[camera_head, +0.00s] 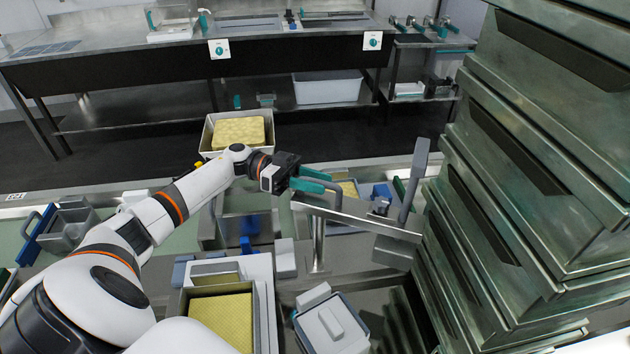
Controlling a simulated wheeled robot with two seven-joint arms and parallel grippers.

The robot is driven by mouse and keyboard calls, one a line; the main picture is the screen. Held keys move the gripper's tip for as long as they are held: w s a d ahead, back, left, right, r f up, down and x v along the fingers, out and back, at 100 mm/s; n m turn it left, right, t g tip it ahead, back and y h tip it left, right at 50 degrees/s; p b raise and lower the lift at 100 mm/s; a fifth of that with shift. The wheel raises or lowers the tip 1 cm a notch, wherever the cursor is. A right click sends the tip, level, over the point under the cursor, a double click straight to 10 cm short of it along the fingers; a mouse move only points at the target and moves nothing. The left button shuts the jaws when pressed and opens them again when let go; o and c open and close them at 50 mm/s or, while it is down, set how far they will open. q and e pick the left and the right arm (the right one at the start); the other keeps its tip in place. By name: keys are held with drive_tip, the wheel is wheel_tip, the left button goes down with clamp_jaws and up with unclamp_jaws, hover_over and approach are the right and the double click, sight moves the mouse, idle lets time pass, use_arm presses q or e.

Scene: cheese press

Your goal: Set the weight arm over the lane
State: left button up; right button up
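The weight arm is a flat metal bar (365,222) on an upright post (318,248). A tall grey lever (414,180) stands at its right end, with a grey block below. My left gripper (318,181) is at the bar's left part. A mould with a yellow block (222,318) stands front left of the post, clear of the bar. Another yellow piece (348,188) shows partly behind the bar. I cannot tell which strip is the lane. My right gripper is not in view.
Tall stacked metal boxes (540,130) crowd the right side, close to the lever. A tray with a yellow block (240,132) stands behind my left wrist. A grey lidded box (332,325) sits at front. A steel bench (130,70) lies across the aisle.

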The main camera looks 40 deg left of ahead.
use_arm(q)
wheel_tip(320, 180, up, 10)
drive_tip(key=shift+r+b, duration=0.1)
drive_tip(key=shift+b, duration=0.2)
idle(0.3)
